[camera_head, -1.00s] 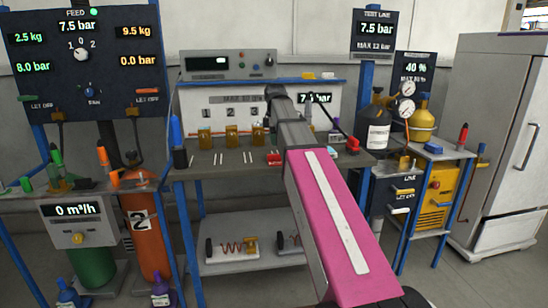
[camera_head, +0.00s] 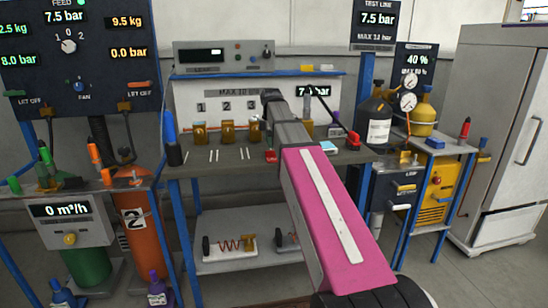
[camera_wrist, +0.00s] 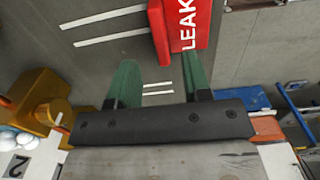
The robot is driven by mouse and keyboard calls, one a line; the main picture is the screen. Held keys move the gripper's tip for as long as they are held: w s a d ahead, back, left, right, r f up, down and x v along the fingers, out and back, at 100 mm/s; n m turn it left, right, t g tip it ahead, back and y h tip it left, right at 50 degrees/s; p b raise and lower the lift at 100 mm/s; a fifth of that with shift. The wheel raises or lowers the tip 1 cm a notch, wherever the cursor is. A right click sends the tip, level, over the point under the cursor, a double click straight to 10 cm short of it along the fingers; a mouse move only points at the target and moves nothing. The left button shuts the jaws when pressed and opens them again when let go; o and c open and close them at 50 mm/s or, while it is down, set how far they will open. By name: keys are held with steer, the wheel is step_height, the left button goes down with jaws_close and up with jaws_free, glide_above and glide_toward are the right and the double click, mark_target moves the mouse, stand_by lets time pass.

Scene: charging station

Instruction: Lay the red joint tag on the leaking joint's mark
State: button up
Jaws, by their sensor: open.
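The red tag (camera_wrist: 185,30), lettered LEAK, lies flat on the bench top in the wrist view, just past my right fingertip. It also shows small and red in the head view (camera_head: 271,156). My gripper (camera_wrist: 160,62) is open with green fingers and nothing between them but bench top. One pair of white mark lines (camera_wrist: 158,88) shows between the fingers; a longer pair (camera_wrist: 110,22) ends beside the tag. Pale round bubbles (camera_wrist: 22,140) sit by a brass joint (camera_wrist: 40,95) near a number 2. In the head view, my fingertips are hidden.
The bench (camera_head: 215,172) carries brass joints (camera_head: 228,130) below a numbered panel. A dark bottle with a blue top (camera_head: 172,140) stands at the bench's left. A red-handled item (camera_head: 352,141) and a pale blue item (camera_head: 328,147) lie right of my arm. A low shelf (camera_head: 222,265) is beneath.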

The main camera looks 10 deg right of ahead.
mark_target(272, 151)
step_height(272, 151, down, 4)
steer(key=shift+s+f, duration=0.15)
steer(key=shift+f, duration=0.1)
jaws_close()
steer(key=shift+r, duration=0.2)
